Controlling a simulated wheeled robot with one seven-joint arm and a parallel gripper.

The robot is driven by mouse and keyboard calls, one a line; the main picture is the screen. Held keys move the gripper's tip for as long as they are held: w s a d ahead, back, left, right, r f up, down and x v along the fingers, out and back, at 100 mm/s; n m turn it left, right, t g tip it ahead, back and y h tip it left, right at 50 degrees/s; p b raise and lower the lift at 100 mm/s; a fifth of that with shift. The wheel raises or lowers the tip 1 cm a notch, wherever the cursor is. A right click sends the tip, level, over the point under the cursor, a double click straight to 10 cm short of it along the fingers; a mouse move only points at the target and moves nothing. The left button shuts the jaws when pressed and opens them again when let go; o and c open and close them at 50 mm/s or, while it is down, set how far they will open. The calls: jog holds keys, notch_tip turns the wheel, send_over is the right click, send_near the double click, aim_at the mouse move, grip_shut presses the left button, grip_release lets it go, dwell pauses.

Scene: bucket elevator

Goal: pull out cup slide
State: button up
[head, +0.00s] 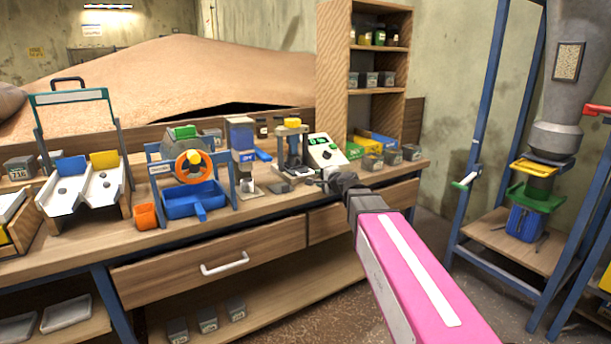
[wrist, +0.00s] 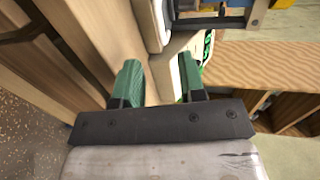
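My gripper (head: 324,182) is over the front edge of the workbench, in front of the white scale (head: 324,151) with the green display. In the wrist view its two green fingers (wrist: 159,72) stand apart with nothing visible between them. I cannot tell for sure which part is the cup slide. The gripper is apart from this dispenser.
A press stand with a yellow top (head: 292,123) is just left of the scale. A blue tray device (head: 192,200) and a double chute (head: 85,187) stand further left. Several small boxes (head: 372,161) lie right of the scale. The drawer (head: 215,260) below is closed.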

jog(key=x, duration=1)
jog(key=shift+f, duration=0.15)
jog(key=shift+s, duration=0.1)
grip_shut()
